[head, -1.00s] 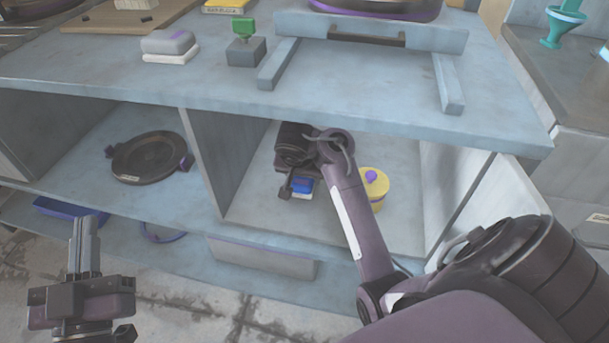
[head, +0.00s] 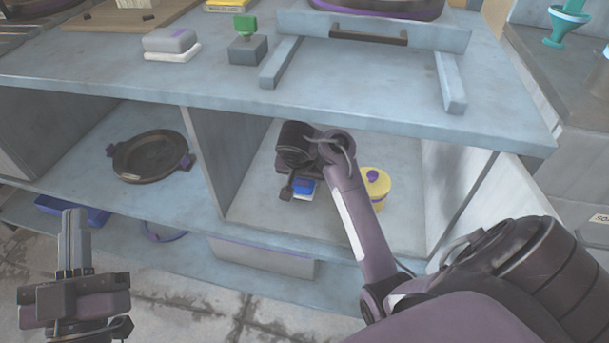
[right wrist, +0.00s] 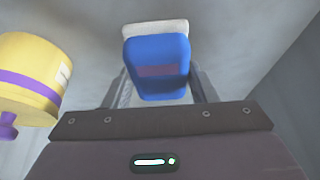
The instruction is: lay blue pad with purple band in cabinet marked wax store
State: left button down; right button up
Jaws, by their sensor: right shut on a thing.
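The blue pad (right wrist: 157,52) with a purple band on its face and a whitish layer behind it is between the fingers of my right gripper (right wrist: 158,88). My right gripper is shut on it. In the head view the blue pad (head: 303,187) shows partly below my wrist, inside the right-hand open compartment (head: 255,205) of the bench. The wrist hides the rest, and I cannot tell whether the pad touches the floor. No wax store mark is readable. My left gripper (head: 75,215) is empty, its fingers together, in front of the bench at lower left.
A yellow tub (head: 377,195) with a purple band stands just right of my right wrist. A divider (head: 215,155) separates the left compartment, which holds a dark round plate (head: 150,157). A grey pad (head: 168,40) lies on top.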

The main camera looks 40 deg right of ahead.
jog(key=shift+f, duration=0.15)
pick_arm(q)
jog(key=shift+s+a+r+t, duration=0.15)
jog(key=shift+r+t, duration=0.1)
jog(key=shift+r, duration=0.3)
jog(key=shift+s+r+t, duration=0.15)
jog(key=shift+r+t, duration=0.1)
jog(key=shift+r, duration=0.25)
jog(key=shift+s+a+r+h, duration=0.1)
jog(key=shift+s+r+h, duration=0.05)
jog(key=shift+r+h, duration=0.15)
pick_arm(e)
jog(key=shift+f, duration=0.15)
jog(key=o, duration=1)
pick_arm(q)
jog(key=shift+f, duration=0.1)
